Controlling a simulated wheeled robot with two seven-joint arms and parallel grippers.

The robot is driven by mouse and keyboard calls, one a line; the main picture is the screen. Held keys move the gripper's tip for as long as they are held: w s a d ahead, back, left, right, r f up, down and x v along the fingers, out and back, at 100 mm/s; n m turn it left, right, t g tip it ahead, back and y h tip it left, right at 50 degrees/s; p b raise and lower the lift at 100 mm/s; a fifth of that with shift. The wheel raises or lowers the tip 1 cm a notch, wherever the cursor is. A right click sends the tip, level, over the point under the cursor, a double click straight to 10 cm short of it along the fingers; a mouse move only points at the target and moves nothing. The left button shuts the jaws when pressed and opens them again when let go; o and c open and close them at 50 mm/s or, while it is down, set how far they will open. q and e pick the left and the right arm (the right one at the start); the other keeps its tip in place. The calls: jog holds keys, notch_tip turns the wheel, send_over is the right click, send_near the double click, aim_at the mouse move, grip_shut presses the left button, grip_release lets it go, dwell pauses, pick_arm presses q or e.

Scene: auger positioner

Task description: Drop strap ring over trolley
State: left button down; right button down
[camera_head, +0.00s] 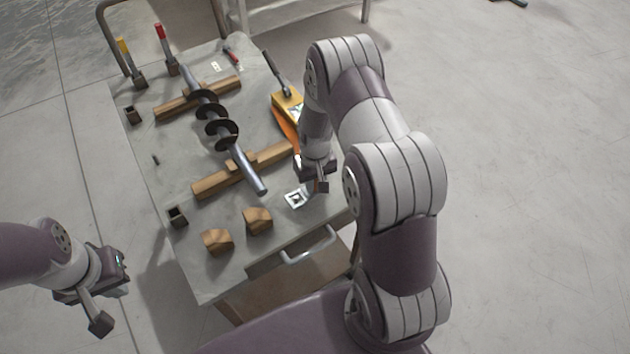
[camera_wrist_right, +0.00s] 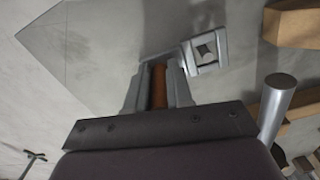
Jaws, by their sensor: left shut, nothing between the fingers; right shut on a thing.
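A silver square ring (camera_head: 297,198) with a square opening shows at the near right of the bench top, beside my right gripper (camera_head: 322,186). It also shows in the right wrist view (camera_wrist_right: 205,50), just beyond the fingertips. I cannot tell whether the ring touches the bench, nor which part is the trolley. My left gripper (camera_head: 100,324) is shut and empty, left of the bench.
A dark auger on a steel shaft (camera_head: 220,133) lies across two wooden beams (camera_head: 240,170) on the grey bench (camera_head: 165,185). Two wooden blocks (camera_head: 217,241) stand near the front. Red and yellow handled clamps (camera_head: 165,48) stand at the back. A metal handle (camera_head: 308,248) projects at the front.

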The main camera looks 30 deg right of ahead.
jog(key=shift+f+b, duration=0.8)
jog(key=shift+f, duration=0.4)
jog(key=c, duration=0.9)
grip_release()
notch_tip(320, 180, up, 13)
jog(key=shift+f, duration=0.15)
jog(key=shift+n+t, duration=0.7)
jog(key=s+a+r+p, duration=0.1)
jog(key=s+a+r, duration=0.1)
jog(key=s+r, duration=0.1)
jog(key=s+a+r+p, duration=0.1)
jog(key=s+a+r, duration=0.2)
jog(key=s, duration=0.3)
jog(key=s+a+r+p, duration=0.1)
jog(key=s+a+r, duration=0.2)
jog(key=s+r, duration=0.1)
jog(key=shift+s+a, duration=0.1)
jog(key=shift+s, duration=0.1)
